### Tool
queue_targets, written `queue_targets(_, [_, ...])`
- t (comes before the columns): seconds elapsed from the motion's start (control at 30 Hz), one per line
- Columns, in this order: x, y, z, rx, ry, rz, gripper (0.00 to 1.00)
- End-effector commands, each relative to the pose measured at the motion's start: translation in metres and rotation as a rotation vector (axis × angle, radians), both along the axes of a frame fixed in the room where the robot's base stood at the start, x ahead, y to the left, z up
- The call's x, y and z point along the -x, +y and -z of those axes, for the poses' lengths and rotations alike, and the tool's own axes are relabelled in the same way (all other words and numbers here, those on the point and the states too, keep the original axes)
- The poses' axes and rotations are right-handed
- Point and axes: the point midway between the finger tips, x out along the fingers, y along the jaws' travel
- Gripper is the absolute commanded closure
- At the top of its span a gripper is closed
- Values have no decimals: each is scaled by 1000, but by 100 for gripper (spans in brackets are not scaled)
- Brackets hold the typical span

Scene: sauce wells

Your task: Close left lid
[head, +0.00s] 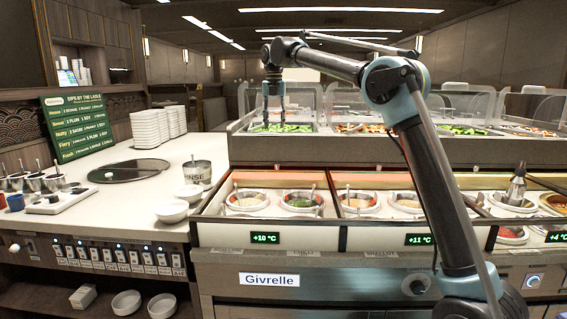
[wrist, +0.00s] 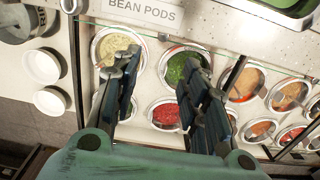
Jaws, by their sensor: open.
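In the head view, the left sauce well bay (head: 213,208) is a white-framed case with several round wells, above a +10 °C display. The wells show uncovered; I cannot clearly make out a lid lying over them. A thin greenish glass edge (wrist: 275,64) crosses behind the wells in the wrist view. A clear upright panel (head: 306,98) stands at the back left; I cannot tell whether it is the left lid. My gripper (head: 275,121) points down in front of this panel, empty. In the wrist view its open fingers (wrist: 160,70) overlap the wells.
A right bay (head: 341,238) with more wells adjoins, partly hidden by my arm. White bowls (head: 171,211), a rinse pot (head: 196,172), a round dark disc (head: 129,170) with a knob and a plate stack (head: 158,124) are on the left counter. Its middle is fairly clear.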

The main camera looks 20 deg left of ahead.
Motion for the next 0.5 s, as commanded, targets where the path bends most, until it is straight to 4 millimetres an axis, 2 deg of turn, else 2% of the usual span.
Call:
queue_targets(0.17, [-7,-7,14,0,0,10,60])
queue_targets(0.5, [-12,-14,68,0,0,20,60])
